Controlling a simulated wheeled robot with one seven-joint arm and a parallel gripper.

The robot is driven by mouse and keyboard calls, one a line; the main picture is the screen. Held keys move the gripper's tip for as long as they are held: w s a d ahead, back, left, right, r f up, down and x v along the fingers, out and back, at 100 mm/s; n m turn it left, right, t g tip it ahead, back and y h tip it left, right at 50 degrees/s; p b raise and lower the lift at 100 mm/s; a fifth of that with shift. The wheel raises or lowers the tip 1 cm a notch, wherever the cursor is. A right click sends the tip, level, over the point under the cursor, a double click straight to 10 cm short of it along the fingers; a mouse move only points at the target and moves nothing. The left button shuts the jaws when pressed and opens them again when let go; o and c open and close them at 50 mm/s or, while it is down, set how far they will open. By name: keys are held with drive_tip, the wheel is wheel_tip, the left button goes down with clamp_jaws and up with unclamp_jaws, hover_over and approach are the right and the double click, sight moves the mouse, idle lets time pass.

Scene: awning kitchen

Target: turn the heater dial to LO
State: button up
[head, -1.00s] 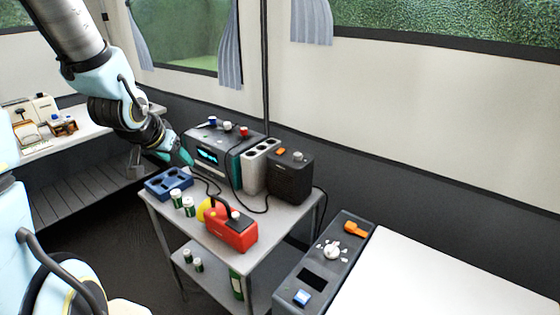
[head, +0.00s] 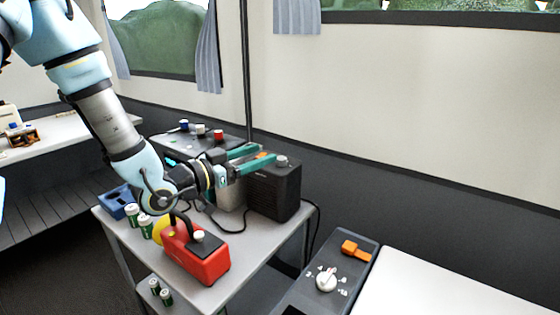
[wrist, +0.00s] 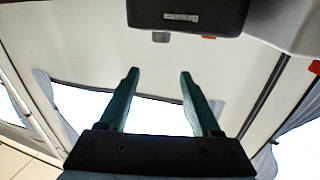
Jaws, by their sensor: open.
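A control panel (head: 345,262) at the lower right carries a white dial (head: 326,280) with small marks around it, too small to read. A black box (head: 275,190) on the table has a grey knob (head: 281,160) and an orange switch on top. I cannot tell from lettering which of these is the heater. My gripper (head: 268,151) is open and empty, its teal fingers level at the top of the black box, pointing toward the knob. In the wrist view, my fingers (wrist: 159,71) are apart, with the inverted black box (wrist: 187,15) and its knob (wrist: 160,37) beyond them.
A red device (head: 195,255) with a handle and green-white cans (head: 132,215) stand on the small table. A blue tray (head: 117,201) is at its left. An orange lever (head: 355,250) sits behind the white dial. A white counter (head: 450,275) is clear at right.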

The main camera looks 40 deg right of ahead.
sight(281, 158)
drive_tip(key=d+f, duration=0.1)
drive_tip(key=d, duration=0.1)
drive_tip(key=d+f+p, duration=0.1)
drive_tip(key=d, duration=0.2)
drive_tip(key=d+f, duration=0.1)
drive_tip(key=d, duration=0.1)
drive_tip(key=shift+d+f+p, duration=0.25)
drive_tip(key=shift+p, duration=0.05)
clamp_jaws()
idle(0.4)
